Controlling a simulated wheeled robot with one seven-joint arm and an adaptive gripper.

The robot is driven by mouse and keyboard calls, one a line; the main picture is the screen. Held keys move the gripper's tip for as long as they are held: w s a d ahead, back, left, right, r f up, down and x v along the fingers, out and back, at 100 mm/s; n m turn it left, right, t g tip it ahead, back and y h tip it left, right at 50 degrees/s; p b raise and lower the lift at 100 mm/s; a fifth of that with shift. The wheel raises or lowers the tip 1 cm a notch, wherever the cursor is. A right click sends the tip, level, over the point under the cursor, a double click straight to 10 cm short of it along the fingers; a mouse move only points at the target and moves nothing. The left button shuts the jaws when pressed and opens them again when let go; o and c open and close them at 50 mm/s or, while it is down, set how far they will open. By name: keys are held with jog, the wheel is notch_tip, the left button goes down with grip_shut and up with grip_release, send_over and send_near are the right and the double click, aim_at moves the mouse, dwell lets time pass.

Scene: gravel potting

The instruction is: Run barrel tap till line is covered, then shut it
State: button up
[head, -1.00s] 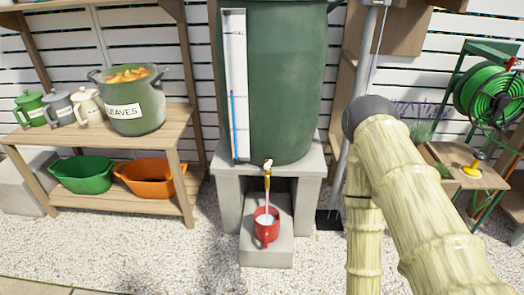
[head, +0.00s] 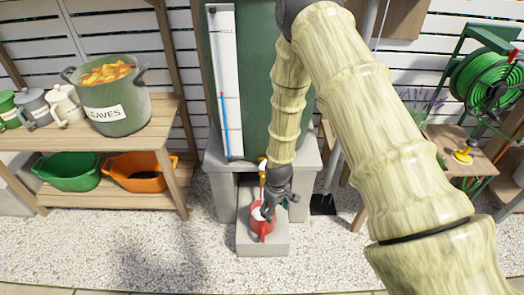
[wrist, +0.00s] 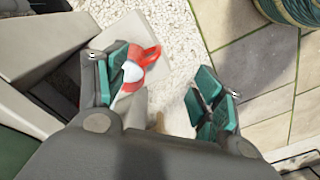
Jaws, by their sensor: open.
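The green rain barrel (head: 256,60) stands on a concrete stand, partly behind my arm. Its yellow tap (head: 262,165) shows only in part beside my arm. A red jug (head: 262,228) stands upright below the tap on a low concrete block (head: 248,243), with pale water inside. The jug also shows in the wrist view (wrist: 148,56), with a whitish stream reaching it. A fill line inside the jug cannot be made out. My gripper (head: 270,205) is in front of the tap and above the jug; in the wrist view (wrist: 160,92) its teal-padded fingers are apart with nothing gripped.
A white gauge board (head: 228,80) with a blue column runs up the barrel. A wooden shelf (head: 165,135) at left holds a LEAVES pot (head: 112,100) and cans, with green and orange tubs below. A hose reel (head: 485,80) stands at right. The gravel in front is clear.

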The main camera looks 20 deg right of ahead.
aim_at(263, 163)
jog(key=w+r+n+p, duration=0.3)
jog(key=w+r+p, duration=0.1)
jog(key=w+r, duration=1.45)
jog(key=shift+s+d+f+p, duration=0.1)
jog(key=shift+s+f+p, duration=0.15)
jog(key=shift+f, duration=1.3)
jog(key=shift+s+f+p, duration=0.15)
jog(key=shift+s+f, duration=0.25)
jog(key=shift+f, duration=1.15)
jog(key=shift+s+d+f+p, duration=0.1)
jog(key=shift+s+f+p, duration=0.15)
jog(key=shift+f, duration=1.3)
jog(key=c, duration=1)
